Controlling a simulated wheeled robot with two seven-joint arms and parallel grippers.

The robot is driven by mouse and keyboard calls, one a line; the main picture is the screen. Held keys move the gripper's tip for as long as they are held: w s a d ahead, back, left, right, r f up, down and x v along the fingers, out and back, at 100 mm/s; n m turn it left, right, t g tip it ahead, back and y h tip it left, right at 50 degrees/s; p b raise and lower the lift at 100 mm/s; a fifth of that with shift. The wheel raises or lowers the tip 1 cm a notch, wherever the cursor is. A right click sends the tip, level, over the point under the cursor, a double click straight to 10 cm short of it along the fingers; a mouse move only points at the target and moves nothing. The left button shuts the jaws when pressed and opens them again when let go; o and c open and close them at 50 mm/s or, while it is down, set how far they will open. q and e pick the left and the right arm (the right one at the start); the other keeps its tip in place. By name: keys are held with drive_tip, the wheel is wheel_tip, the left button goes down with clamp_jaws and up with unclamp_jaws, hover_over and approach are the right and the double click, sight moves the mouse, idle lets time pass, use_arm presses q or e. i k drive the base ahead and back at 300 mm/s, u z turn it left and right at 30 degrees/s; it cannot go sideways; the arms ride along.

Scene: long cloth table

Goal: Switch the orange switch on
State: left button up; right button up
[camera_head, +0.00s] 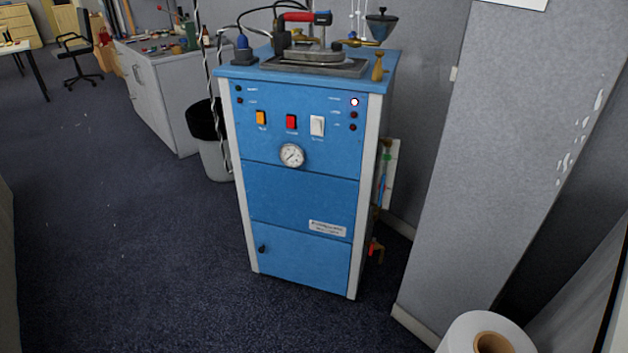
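The orange switch (261,118) is the leftmost of three rocker switches on the upper front panel of a blue cabinet machine (300,188). A red switch (291,122) and a white switch (317,125) sit to its right. I cannot tell from this distance which way the orange switch is tipped. A round gauge (292,155) is below the switches. One small lamp (354,102) at the panel's upper right glows white; the other small lamps look dark. Neither of my grippers is in view.
Dark carpet (150,260) lies open in front and left of the machine. A grey wall column (500,150) is at right, with a white roll (487,335) at the lower right.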

sight(260, 115)
drive_tip(key=k, duration=0.65)
drive_tip(key=u, duration=0.45)
drive_tip(key=i, duration=1.6)
drive_tip(key=z, duration=0.8)
